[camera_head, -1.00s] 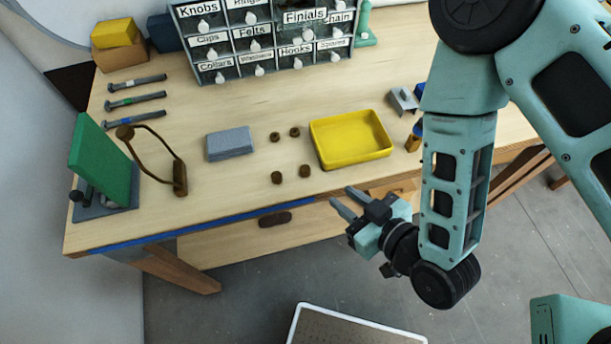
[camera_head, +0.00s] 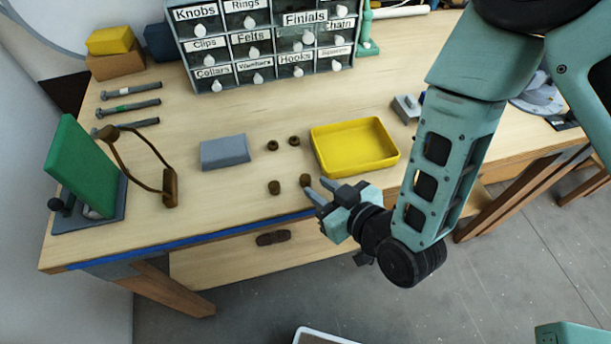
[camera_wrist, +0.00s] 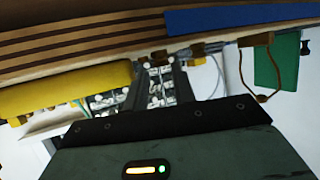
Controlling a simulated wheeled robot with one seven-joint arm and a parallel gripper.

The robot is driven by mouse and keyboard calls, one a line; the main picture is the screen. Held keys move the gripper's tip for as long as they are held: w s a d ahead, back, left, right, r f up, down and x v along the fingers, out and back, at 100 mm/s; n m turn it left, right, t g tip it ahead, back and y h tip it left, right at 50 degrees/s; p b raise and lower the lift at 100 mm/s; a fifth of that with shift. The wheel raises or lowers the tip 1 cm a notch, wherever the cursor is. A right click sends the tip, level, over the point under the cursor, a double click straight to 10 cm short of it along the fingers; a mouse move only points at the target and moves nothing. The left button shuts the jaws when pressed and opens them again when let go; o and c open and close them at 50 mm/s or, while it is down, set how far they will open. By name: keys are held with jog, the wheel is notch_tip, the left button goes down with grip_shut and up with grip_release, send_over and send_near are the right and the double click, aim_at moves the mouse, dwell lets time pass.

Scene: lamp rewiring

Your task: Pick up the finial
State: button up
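Several small dark brown round pieces (camera_head: 274,187) stand on the workbench between the grey block and the yellow tray. I cannot tell which, if any, is the finial. A drawer labelled Finials (camera_head: 305,18) is in the cabinet at the back. My gripper (camera_head: 319,190) is at the bench's front edge, close to the front right brown piece (camera_head: 305,180).
The yellow tray (camera_head: 372,163) lies just behind my gripper. A grey block (camera_head: 225,152) is left of the brown pieces. The bench between blocks and cabinet is mostly clear.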

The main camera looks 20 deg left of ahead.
aim_at(309, 182)
jog(key=shift+p+x, duration=0.55)
jog(key=shift+x, duration=1.3)
grip_shut()
jog(key=shift+r, duration=0.1)
